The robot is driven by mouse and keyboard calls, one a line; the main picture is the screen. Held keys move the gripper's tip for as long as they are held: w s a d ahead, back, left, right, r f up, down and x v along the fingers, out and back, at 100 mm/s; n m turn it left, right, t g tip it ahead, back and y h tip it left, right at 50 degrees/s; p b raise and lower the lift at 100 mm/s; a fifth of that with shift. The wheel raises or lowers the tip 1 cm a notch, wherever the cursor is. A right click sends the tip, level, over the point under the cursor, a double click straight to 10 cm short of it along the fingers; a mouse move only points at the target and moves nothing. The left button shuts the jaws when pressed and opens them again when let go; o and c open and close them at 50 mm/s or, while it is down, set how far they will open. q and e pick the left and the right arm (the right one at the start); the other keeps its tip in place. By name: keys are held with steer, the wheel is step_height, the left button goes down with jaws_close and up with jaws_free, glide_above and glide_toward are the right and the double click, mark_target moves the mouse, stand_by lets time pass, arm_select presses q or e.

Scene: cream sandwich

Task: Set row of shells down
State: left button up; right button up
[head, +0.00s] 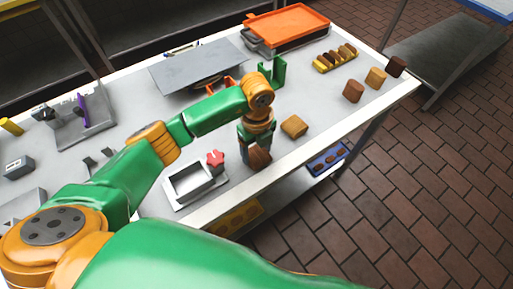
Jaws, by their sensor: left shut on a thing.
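My left gripper (256,146) points down over the front part of the table, left of a tan block. It is shut on a brown thing (260,158), which looks like the row of shells. The jaws partly hide it, so I cannot count the shells or tell whether it touches the table top. My right gripper is not in view.
A tan block (294,126) lies just right of my gripper. Brown and tan blocks (376,77) and a yellow rack (322,66) are at the right. An orange-topped box (287,24) stands behind.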

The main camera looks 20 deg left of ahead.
mark_target(257, 152)
arm_select(q)
steer(key=o, duration=1.3)
steer(key=shift+o, duration=0.2)
steer(key=shift+r, duration=0.35)
step_height(257, 152, up, 4)
steer(key=shift+w+f+b, duration=0.1)
steer(key=shift+f+b, duration=0.1)
steer(key=shift+b, duration=0.15)
step_height(257, 152, up, 8)
steer(key=shift+p, duration=0.3)
